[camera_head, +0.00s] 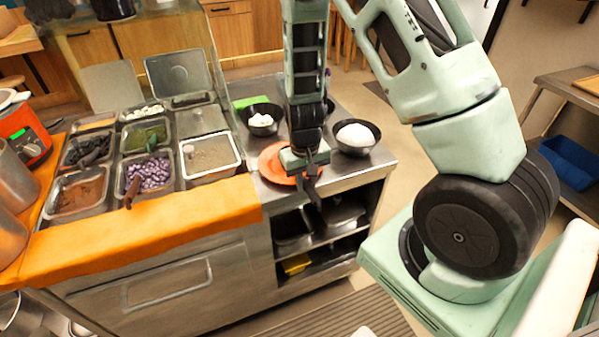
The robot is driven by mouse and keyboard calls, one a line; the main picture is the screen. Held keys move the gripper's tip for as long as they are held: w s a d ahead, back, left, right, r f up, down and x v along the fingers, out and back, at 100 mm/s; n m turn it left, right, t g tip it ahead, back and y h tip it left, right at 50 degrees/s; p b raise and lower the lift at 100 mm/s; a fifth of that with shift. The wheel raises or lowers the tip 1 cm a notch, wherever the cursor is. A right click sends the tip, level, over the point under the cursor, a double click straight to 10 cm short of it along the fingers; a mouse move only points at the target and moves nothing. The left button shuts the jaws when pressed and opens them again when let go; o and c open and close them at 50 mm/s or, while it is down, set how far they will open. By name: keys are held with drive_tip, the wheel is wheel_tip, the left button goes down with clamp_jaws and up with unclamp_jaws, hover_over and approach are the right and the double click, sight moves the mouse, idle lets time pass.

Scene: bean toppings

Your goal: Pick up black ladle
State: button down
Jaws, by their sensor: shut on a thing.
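My gripper (309,168) is over the counter's right part, above an orange-red plate (274,160). It is shut on a dark, narrow object, which I take to be the black ladle (314,192). The ladle points down past the counter's front edge. The jaws and arm hide part of it, and its bowl cannot be made out clearly. A separate dark brown handle (133,190) sticks out of the pan of purple beans (152,173) at the left.
Several metal topping pans fill the left counter, behind an orange front ledge (150,218). Black bowls with white contents stand left (262,120) and right (356,137) of my arm. Open shelves (325,235) lie below the counter.

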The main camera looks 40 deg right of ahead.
sight(306, 182)
drive_tip(key=shift+r, duration=0.1)
wheel_tip(306, 182, up, 10)
idle(0.4)
idle(1.5)
